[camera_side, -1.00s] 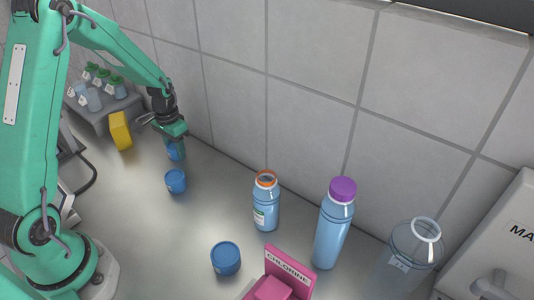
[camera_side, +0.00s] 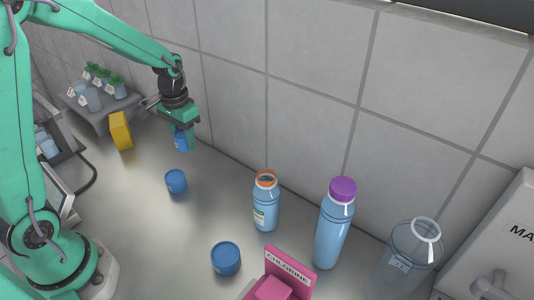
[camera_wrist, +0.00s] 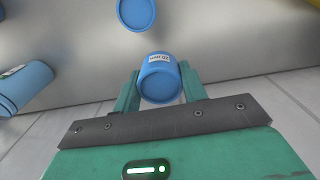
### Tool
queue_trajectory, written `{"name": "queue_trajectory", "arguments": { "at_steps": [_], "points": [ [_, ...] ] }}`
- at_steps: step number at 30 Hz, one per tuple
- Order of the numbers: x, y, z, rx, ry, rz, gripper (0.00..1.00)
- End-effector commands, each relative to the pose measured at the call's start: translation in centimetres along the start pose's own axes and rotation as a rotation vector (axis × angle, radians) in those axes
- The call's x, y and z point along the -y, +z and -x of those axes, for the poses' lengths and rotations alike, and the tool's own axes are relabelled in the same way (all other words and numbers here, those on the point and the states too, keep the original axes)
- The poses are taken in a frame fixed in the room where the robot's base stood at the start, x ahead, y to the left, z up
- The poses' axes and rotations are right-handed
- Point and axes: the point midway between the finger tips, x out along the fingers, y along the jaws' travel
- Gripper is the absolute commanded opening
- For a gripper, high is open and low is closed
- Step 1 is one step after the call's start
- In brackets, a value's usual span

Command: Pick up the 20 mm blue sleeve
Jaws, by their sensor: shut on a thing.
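My gripper (camera_side: 184,138) is shut on a small blue sleeve (camera_side: 182,144) and holds it above the steel bench near the tiled wall. A second blue sleeve (camera_side: 176,181) stands on the bench just in front of my gripper, and a third, larger-looking one (camera_side: 226,258) stands nearer the camera.
A blue bottle with an orange ring (camera_side: 266,204) and one with a purple cap (camera_side: 335,225) stand to the right. A clear jar (camera_side: 410,260) and a pink chlorine box (camera_side: 285,275) are nearer. A yellow block (camera_side: 121,131) and a grey rack (camera_side: 104,112) are at the left.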

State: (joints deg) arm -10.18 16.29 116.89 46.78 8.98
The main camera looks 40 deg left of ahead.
Motion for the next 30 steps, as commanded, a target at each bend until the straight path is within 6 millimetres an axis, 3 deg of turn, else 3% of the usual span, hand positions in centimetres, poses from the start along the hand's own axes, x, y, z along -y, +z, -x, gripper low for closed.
{"name": "queue_trajectory", "arguments": {
  "at_steps": [3,10,30],
  "points": [
    [-1.6,0.3,1.0,-0.001,0.0,-0.003,0.17],
    [-3.2,0.7,1.9,0.001,0.0,0.0,0.17],
    [-3.4,0.7,2.1,0.001,0.0,0.0,0.17]
  ]
}}
